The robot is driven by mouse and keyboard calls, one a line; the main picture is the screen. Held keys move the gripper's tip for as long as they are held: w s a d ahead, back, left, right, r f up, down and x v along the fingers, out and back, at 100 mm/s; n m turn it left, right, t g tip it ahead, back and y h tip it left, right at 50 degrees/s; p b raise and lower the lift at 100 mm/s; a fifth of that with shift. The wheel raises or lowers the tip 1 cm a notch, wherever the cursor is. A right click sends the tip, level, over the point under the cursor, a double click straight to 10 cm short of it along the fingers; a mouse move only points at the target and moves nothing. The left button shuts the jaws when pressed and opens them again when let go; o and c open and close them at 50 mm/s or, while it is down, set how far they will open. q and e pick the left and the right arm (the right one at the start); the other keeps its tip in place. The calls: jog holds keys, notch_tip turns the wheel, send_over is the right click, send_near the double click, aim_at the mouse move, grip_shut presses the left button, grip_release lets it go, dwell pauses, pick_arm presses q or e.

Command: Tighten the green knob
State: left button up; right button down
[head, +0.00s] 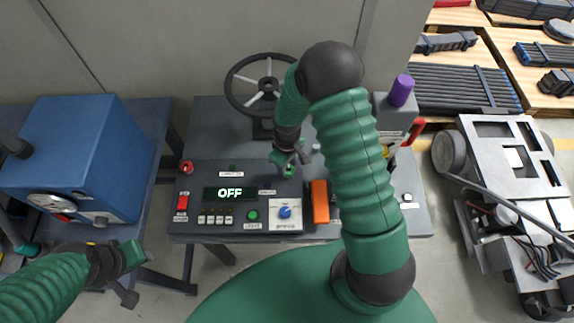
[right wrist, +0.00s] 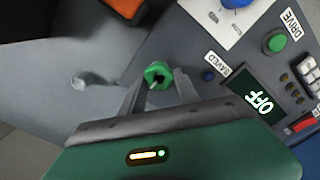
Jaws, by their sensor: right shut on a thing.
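The green knob (right wrist: 158,74) is a small ribbed cap with a pale slot or stem. It sits on the grey top beside the control panel and also shows in the head view (head: 290,170), partly covered. My right gripper (head: 289,163) points down over it. In the right wrist view the two fingers of my right gripper (right wrist: 158,84) are shut on the knob, one on each side. My left gripper (head: 138,277) hangs at the lower left, open and empty, away from the knob.
The panel carries an "OFF" display (head: 230,193), a blue knob (head: 284,212), a green button (head: 252,215) and a red switch (head: 182,201). An orange block (head: 320,202) stands right of the knob. A steering wheel (head: 263,86) is behind; a blue box (head: 75,155) is left.

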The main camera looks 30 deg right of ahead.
aim_at(287, 168)
jog(key=shift+s, duration=0.1)
jog(key=shift+f, duration=0.1)
dwell(0.5)
jog(key=c, duration=0.9)
grip_release()
jog(key=shift+d, duration=0.1)
notch_tip(287, 168, up, 17)
jog(key=shift+f+b, duration=0.1)
jog(key=shift+b, duration=0.2)
